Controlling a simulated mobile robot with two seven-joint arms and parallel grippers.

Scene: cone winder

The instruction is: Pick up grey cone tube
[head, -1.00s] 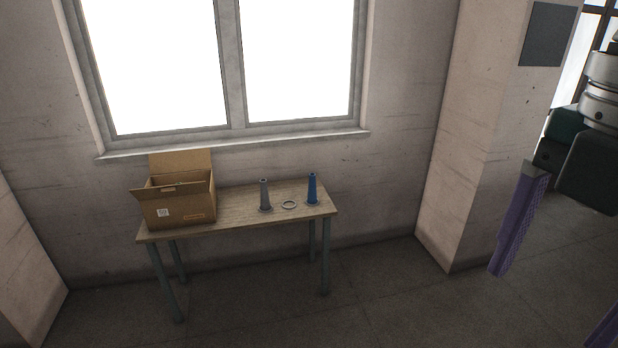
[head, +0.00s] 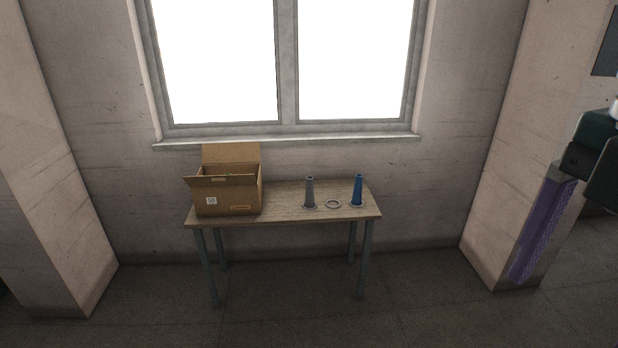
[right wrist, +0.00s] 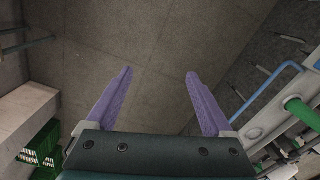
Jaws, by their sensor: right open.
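The grey cone tube (head: 310,192) stands upright on a small wooden table (head: 285,214) under the window, just left of a light ring (head: 333,204) lying flat. A blue cone tube (head: 357,191) stands upright right of the ring. My right gripper (head: 540,230) shows at the right edge of the head view, far from the table and apart from the tubes. In the right wrist view its purple fingers (right wrist: 160,95) are spread wide with only floor between them. My left gripper is not in view.
An open cardboard box (head: 226,190) stands on the table's left end. Wall pillars flank the table on both sides. The floor (head: 290,290) before the table is clear. In the right wrist view, green crates (right wrist: 42,145) and a machine with a blue pipe (right wrist: 268,88) show.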

